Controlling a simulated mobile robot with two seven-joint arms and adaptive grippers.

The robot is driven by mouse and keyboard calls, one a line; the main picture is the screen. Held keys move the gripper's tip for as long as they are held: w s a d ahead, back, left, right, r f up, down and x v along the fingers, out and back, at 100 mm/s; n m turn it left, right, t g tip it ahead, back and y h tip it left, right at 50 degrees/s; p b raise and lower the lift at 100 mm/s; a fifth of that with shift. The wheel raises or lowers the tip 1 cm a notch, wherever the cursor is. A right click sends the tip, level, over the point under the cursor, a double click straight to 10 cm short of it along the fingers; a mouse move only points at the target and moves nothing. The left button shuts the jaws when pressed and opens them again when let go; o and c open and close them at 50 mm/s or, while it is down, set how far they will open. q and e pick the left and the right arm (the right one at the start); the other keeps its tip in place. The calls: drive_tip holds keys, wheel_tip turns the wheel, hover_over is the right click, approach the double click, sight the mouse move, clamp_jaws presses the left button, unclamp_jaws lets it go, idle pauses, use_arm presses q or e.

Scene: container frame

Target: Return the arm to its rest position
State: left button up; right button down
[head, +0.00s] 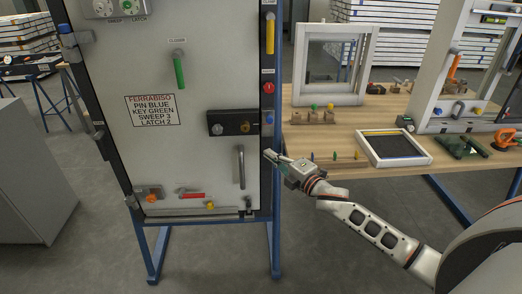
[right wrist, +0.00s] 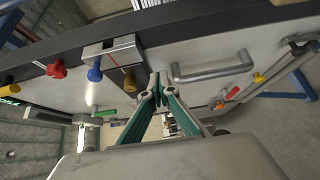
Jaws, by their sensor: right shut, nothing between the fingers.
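My right gripper (head: 270,156) is at the right edge of the upright white door panel (head: 130,60), at the height of the grey door handle (head: 241,166). Its arm comes in from the lower right. In the right wrist view the right gripper's green-sided fingers (right wrist: 160,88) are together and empty, close to the panel. The grey handle also shows there (right wrist: 212,70), just right of the fingertips, apart from them as far as I can see. My left gripper is not in view.
The panel carries a green lever (head: 179,70), a black lock box (head: 232,123), a red lever (head: 191,195) and a yellow handle (head: 270,33). A wooden workbench (head: 365,177) with frames and small parts stands right, behind my arm. Open floor (head: 330,245) lies below.

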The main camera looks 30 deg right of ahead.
drive_tip(key=s+a+f+m+g, duration=0.2)
drive_tip(key=s+a+f+m, duration=0.3)
drive_tip(key=s+f, duration=0.3)
drive_tip(key=s+a+f+m+g+h, duration=0.1)
drive_tip(key=s+a+f+m+g, duration=0.1)
drive_tip(key=s+a+f+m, duration=0.3)
drive_tip(key=s+a+f+m+g, duration=0.3)
drive_tip(key=s+a+f+m, duration=0.2)
drive_tip(key=s+f, duration=0.8)
drive_tip(key=s+m, duration=0.1)
drive_tip(key=s, duration=0.7)
drive_tip(key=shift+f, duration=0.15)
